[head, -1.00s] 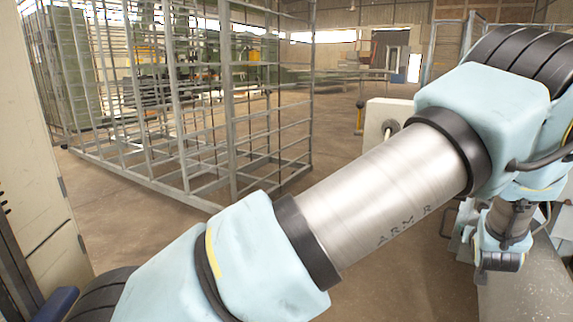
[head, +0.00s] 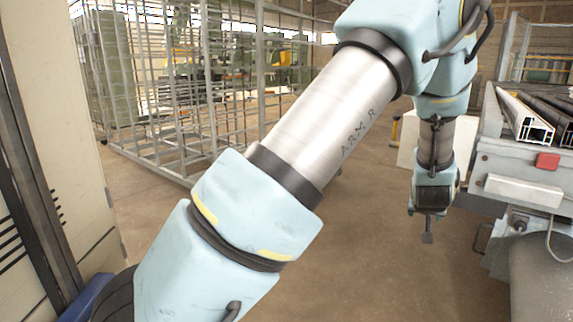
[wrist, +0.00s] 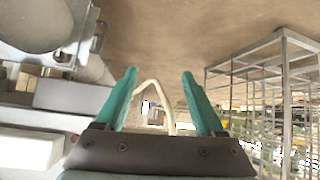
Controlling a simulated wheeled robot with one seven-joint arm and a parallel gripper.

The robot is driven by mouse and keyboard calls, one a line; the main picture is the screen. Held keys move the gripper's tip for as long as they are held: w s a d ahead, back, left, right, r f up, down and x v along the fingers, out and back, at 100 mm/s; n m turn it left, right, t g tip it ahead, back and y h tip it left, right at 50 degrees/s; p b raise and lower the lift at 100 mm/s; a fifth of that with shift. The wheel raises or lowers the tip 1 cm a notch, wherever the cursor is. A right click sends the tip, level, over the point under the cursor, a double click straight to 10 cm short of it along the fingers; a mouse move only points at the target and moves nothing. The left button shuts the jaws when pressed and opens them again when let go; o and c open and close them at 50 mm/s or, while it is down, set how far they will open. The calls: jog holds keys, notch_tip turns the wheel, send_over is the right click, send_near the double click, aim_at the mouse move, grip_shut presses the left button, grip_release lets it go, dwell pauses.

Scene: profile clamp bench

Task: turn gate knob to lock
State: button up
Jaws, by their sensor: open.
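I cannot make out the gate knob in either view. The bench (head: 520,165) that holds the profiles stands at the right edge of the head view, partly cut off. A red block (head: 547,161) sits on its front side. My gripper (head: 427,238) hangs pointing down over the floor, left of the bench and apart from it. In the wrist view my gripper (wrist: 158,74) shows two teal fingers spread apart with nothing held between them. A pale looped strip shows in the gap behind them.
Pale and dark profiles (head: 524,120) lie on the bench top. A large metal cage rack (head: 185,100) stands at the back left; it also shows in the wrist view (wrist: 285,75). A cream cabinet (head: 60,150) is at the far left. The floor (head: 380,265) between is clear.

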jog(key=a+r+n+g+y+p, duration=0.15)
jog(key=a+r, duration=0.25)
jog(key=a, duration=0.8)
jog(key=a+r+n+g+y+p, duration=0.1)
jog(key=a+r+g+p, duration=0.15)
jog(key=a, duration=0.95)
jog(key=s+a+r+n+g+y+p, duration=0.1)
jog(key=s+a+r, duration=0.2)
jog(key=s+a, duration=0.3)
jog(key=s+a+r+n+g+y+p, duration=0.1)
jog(key=s+a, duration=0.6)
jog(key=a, duration=0.8)
notch_tip(320, 180, up, 2)
jog(key=shift+s+a+g+p, duration=0.3)
jog(key=shift+g+p, duration=0.1)
jog(key=shift+p, duration=0.35)
jog(key=shift+d+y, duration=0.1)
jog(key=shift+y, duration=0.15)
jog(key=shift+c, duration=0.4)
